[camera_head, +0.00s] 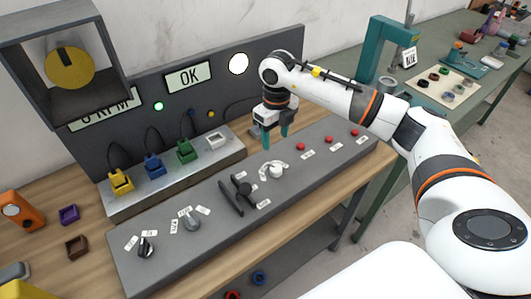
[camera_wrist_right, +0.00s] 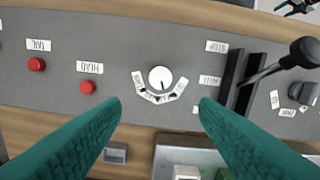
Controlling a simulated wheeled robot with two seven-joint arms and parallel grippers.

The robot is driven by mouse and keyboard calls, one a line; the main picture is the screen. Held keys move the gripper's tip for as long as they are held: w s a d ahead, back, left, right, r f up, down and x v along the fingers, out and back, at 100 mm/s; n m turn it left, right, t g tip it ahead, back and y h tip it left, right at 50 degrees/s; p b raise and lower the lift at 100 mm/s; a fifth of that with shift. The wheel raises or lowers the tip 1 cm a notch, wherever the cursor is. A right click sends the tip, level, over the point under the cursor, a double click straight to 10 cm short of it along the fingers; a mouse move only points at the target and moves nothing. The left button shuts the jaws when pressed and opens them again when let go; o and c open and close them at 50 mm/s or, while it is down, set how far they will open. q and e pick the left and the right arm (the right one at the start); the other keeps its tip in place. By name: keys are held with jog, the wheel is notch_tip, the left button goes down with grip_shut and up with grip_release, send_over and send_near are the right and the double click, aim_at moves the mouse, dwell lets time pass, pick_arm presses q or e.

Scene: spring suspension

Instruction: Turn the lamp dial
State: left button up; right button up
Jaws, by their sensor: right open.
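The lamp dial is a small white round knob (camera_head: 276,171) on the sloped grey control panel (camera_head: 210,257), with white labels in an arc around part of it. In the right wrist view the dial (camera_wrist_right: 160,77) shows whole, with a dark mark on its face, just beyond the fingertips and centred between them. My right gripper (camera_head: 276,137) has teal fingers pointing down, apart and empty, above the panel's back edge and behind the dial. The fingers also show in the wrist view (camera_wrist_right: 160,102), not touching the dial. My left gripper is not in view.
Red buttons (camera_head: 300,146) lie right of the dial. Coloured plugs (camera_head: 153,166) stand on a ledge behind. An upright board (camera_head: 205,102) with an OK display closes off the back.

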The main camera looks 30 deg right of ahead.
jog(key=p, duration=0.2)
send_over(276, 167)
jog(key=f, duration=0.5)
jog(key=shift+s+f, duration=0.3)
jog(key=f, duration=0.3)
jog(key=f+p, duration=0.1)
jog(key=f, duration=0.2)
jog(key=shift+w, duration=0.2)
jog(key=shift+c, duration=0.3)
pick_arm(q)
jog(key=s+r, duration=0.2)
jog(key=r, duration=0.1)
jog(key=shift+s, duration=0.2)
pick_arm(e)
jog(key=c, duration=0.9)
